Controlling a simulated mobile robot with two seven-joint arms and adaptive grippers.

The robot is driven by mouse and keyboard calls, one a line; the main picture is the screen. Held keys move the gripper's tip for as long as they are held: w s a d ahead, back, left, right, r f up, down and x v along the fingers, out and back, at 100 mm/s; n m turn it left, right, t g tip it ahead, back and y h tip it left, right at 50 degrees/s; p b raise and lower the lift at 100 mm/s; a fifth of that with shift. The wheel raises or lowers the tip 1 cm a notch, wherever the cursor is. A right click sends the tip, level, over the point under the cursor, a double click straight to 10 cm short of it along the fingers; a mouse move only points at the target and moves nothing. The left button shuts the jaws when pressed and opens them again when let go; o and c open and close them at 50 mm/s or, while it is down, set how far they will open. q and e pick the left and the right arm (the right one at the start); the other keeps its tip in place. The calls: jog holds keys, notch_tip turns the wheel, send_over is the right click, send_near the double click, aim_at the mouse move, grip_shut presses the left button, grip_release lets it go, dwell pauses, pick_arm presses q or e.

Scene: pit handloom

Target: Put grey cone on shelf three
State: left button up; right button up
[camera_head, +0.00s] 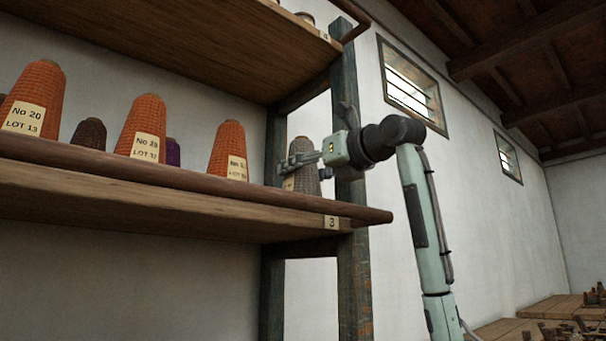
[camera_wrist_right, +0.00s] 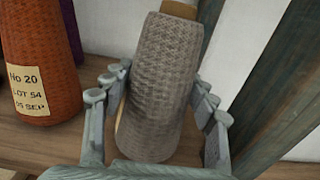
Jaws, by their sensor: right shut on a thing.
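The grey cone (camera_head: 302,178) is at the right end of the shelf marked 3 (camera_head: 290,226), behind the shelf's front rail, which hides its foot in the head view. My right gripper (camera_head: 300,161) reaches in from the right and is shut on the cone. In the right wrist view the grey cone (camera_wrist_right: 158,85) stands between the two fingers (camera_wrist_right: 158,115), tilted in the picture, with its tan tip at the top. Its base is partly hidden, so I cannot tell if it touches the board. My left gripper is not in view.
Orange cones with labels (camera_head: 229,150) stand to the left on the same shelf; the nearest also shows in the wrist view (camera_wrist_right: 45,50). A dark brown cone (camera_head: 89,134) and a purple one (camera_head: 173,152) stand behind. A wooden post (camera_head: 345,110) is close on the right. Another shelf (camera_head: 200,45) is above.

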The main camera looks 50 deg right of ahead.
jog(key=o, duration=1.3)
jog(key=shift+s+r, duration=0.1)
jog(key=shift+s, duration=0.2)
jog(key=s, duration=0.3)
jog(key=s+a, duration=0.1)
jog(key=s, duration=0.7)
jog(key=shift+s+a, duration=0.2)
jog(key=shift+s, duration=0.05)
